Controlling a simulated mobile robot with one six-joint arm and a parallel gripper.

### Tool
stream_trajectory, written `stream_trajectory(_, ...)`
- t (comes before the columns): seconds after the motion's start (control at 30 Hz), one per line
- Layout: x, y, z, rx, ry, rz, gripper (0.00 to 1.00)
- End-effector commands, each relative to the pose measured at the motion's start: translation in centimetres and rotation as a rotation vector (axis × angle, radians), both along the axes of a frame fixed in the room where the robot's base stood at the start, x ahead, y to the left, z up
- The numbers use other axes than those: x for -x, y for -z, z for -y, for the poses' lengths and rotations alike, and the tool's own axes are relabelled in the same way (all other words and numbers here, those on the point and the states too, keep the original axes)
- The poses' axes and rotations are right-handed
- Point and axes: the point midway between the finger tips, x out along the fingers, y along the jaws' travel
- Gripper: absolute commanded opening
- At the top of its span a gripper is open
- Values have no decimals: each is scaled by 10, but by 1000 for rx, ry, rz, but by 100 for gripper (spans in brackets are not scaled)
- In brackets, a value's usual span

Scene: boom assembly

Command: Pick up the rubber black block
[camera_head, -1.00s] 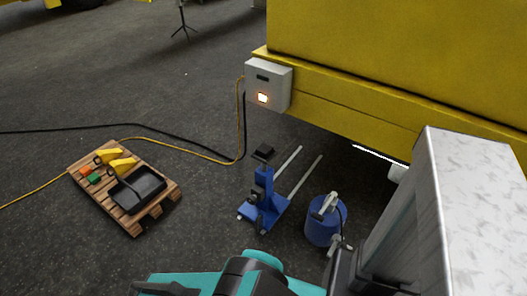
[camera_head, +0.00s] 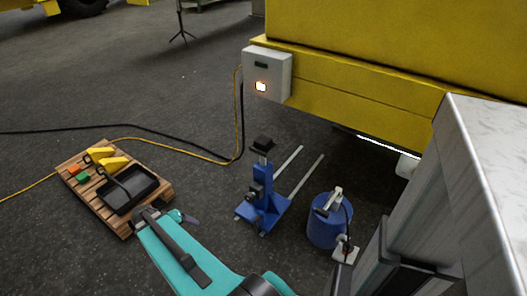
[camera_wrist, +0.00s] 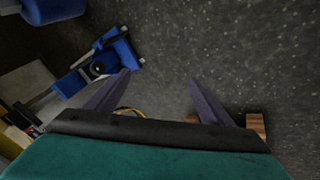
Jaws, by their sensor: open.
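A small black block (camera_head: 264,143), which looks like the rubber one, sits on top of the blue jack (camera_head: 262,200) in the head view. My gripper (camera_wrist: 160,80) is open and empty in the wrist view, with its two grey fingers spread over bare floor. In the head view my gripper (camera_head: 188,219) is at the end of the teal arm, left of the jack and apart from it. The jack also shows at upper left in the wrist view (camera_wrist: 100,62); I cannot make out the block clearly there.
A wooden pallet (camera_head: 125,233) at left carries a black tray (camera_head: 131,188), yellow wedges (camera_head: 108,162) and small coloured blocks. A blue cylinder (camera_head: 325,228) stands right of the jack. A yellow machine body (camera_head: 400,55) overhangs behind; cables cross the floor.

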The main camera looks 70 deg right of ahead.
Motion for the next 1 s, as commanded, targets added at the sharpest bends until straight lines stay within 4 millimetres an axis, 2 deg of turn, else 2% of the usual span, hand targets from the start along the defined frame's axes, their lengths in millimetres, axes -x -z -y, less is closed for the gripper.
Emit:
stream_trajectory(0.03, -2, 1, 28, 45, 48, 36, 75)
stream_trajectory(0.27, 10, -40, 137, 252, 251, 187, 75)
stream_trajectory(0.47, 41, -86, 224, 438, 415, 316, 75)
stream_trajectory(0.6, 74, -122, 279, 572, 520, 401, 75)
stream_trajectory(0.7, 98, -147, 308, 656, 581, 453, 75)
stream_trajectory(0.8, 118, -168, 329, 721, 625, 493, 75)
stream_trajectory(1.0, 137, -189, 346, 784, 663, 530, 75)
